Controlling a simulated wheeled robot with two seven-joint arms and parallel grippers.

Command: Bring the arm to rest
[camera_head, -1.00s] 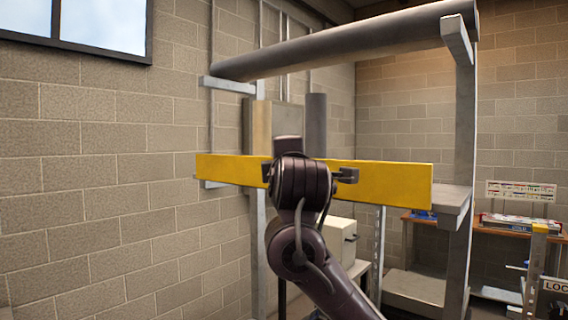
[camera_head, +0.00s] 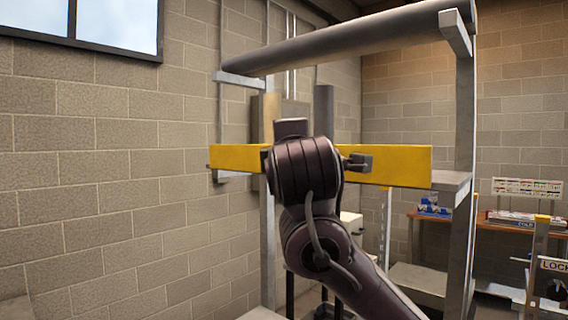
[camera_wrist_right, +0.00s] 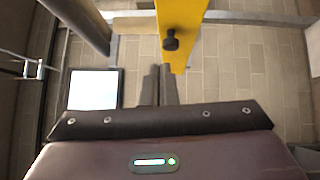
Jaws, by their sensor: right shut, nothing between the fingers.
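My right arm, dark purple, rises from the lower right to the middle of the head view, its wrist in front of a yellow beam (camera_head: 395,165). The yellow beam (camera_wrist_right: 184,18) and a dark knob (camera_wrist_right: 170,41) lie just beyond the fingertips in that view; I cannot tell how far off. My left gripper is in neither view.
A metal rack frame (camera_head: 463,130) with a thick grey pipe (camera_head: 350,42) on top stands around the arm's far side. A block wall (camera_head: 110,170) runs along the left. A wooden bench (camera_head: 500,224) with boxes stands at the back right.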

